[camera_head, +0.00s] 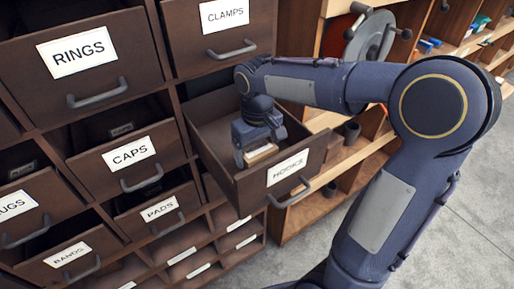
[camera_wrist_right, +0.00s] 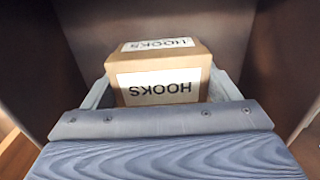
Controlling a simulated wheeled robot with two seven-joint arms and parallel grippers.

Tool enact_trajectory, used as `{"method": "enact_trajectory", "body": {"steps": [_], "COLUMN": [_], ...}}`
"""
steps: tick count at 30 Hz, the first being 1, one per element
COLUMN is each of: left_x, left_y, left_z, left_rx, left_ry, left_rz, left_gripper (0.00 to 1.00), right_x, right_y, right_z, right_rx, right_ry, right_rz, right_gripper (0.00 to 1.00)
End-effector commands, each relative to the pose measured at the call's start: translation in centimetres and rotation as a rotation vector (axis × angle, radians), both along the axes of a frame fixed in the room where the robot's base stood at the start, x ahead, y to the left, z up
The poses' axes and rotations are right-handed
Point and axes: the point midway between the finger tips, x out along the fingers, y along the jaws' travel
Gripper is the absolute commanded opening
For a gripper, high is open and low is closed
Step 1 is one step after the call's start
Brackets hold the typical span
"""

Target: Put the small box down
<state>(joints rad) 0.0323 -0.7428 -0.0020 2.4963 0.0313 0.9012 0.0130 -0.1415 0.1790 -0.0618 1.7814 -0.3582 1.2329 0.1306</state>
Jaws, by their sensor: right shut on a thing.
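The small box (camera_wrist_right: 160,75) is cardboard-brown with white labels reading HOOKS, upside down in the right wrist view. It also shows in the head view (camera_head: 261,153), low in the pulled-out drawer labelled HOOKS (camera_head: 238,195). My right gripper (camera_head: 258,150) reaches down into this drawer and is shut on the box, with a finger on either side of it in the right wrist view (camera_wrist_right: 160,95). Whether the box touches the drawer floor cannot be told. My left gripper is not in view.
The open drawer's walls stand close around my right gripper. Other labelled drawers, such as RINGS (camera_head: 78,52), CLAMPS (camera_head: 225,14) and CAPS (camera_head: 129,152), are to the left and above. Wooden shelves (camera_head: 345,165) stand to the right. Grey floor (camera_head: 460,220) is clear at the lower right.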

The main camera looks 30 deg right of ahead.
Motion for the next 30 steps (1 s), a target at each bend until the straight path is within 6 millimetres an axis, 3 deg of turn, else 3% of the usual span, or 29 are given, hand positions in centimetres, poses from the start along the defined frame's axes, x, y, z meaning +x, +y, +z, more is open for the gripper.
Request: {"method": "enact_trajectory", "body": {"steps": [10, 11, 14, 24, 30], "left_x": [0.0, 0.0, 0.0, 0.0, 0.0], "left_y": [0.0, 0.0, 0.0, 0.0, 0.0], "left_z": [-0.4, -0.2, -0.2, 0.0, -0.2], "left_rx": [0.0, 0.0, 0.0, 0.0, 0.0], "left_ry": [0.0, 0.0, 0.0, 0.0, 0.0], "left_rz": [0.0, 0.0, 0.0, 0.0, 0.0], "left_gripper": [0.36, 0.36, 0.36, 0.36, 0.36], "right_x": [0.1, 0.0, 0.0, 0.1, 0.2], "right_y": [0.0, 0.0, 0.0, 0.0, 0.0], "right_z": [-0.4, -0.3, -0.3, 0.4, 4.0], "right_rx": [0.0, 0.0, 0.0, -0.001, 0.0], "right_ry": [-0.002, -0.001, -0.001, -0.003, -0.009], "right_rz": [0.0, 0.0, 0.0, 0.0, 0.0], "right_gripper": [0.5, 0.86, 0.99, 1.0, 1.0]}}
